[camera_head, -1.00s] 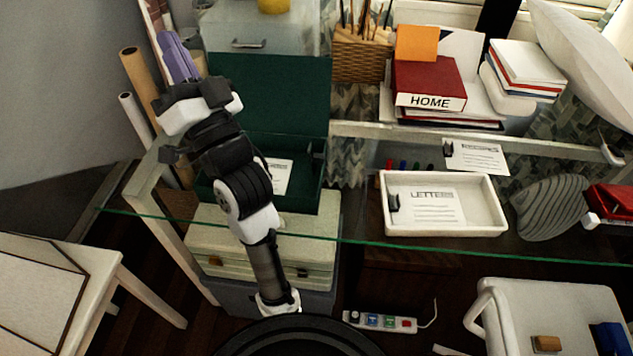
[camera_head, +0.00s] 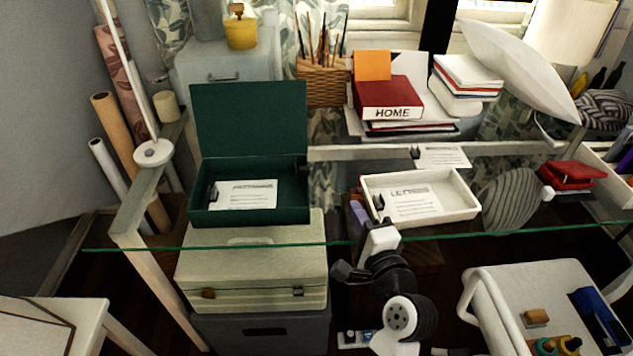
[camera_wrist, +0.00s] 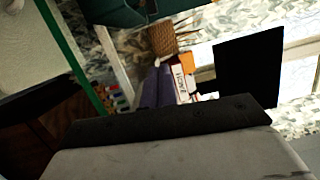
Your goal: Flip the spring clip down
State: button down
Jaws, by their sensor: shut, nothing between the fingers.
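Several black clips show in the head view. One clip (camera_head: 212,192) stands at the left end of a paper in the open green box (camera_head: 250,218). Another clip (camera_head: 379,202) is at the left end of the LETTERS paper (camera_head: 412,200) in the white tray (camera_head: 432,218). A third clip (camera_head: 416,152) is by a paper on the ledge behind. Which one the task means I cannot tell. My purple gripper (camera_head: 358,213) is shut and empty, just left of the white tray. In the wrist view its fingers (camera_wrist: 156,88) point away, with no clip clearly seen near them.
A glass shelf edge (camera_head: 270,245) runs across near my arm. The green box's raised lid (camera_head: 250,118) stands left. A red HOME box (camera_head: 388,97), a striped grey shell shape (camera_head: 510,198) and a red stapler-like object (camera_head: 572,174) are behind and right.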

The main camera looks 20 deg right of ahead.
aim_at(302, 173)
jog(key=shift+w, duration=0.1)
jog(key=w+p, duration=0.1)
jog(key=w, duration=0.5)
jog(key=w+p, duration=0.1)
jog(key=w, duration=0.3)
jog(key=shift+d+r+p, duration=0.15)
jog(key=shift+r+p, duration=0.15)
jog(key=shift+w+a+p, duration=0.15)
jog(key=shift+a+p, duration=0.05)
jog(key=shift+a, duration=0.4)
jog(key=shift+w+a+p, duration=0.15)
jog(key=shift+a+p, duration=0.05)
jog(key=shift+a, duration=0.4)
jog(key=shift+w+a, duration=0.2)
jog(key=shift+a, duration=0.5)
jog(key=shift+w+r, duration=0.1)
jog(key=shift+p, duration=0.35)
jog(key=shift+a+r+n, duration=0.15)
jog(key=shift+n, duration=0.25)
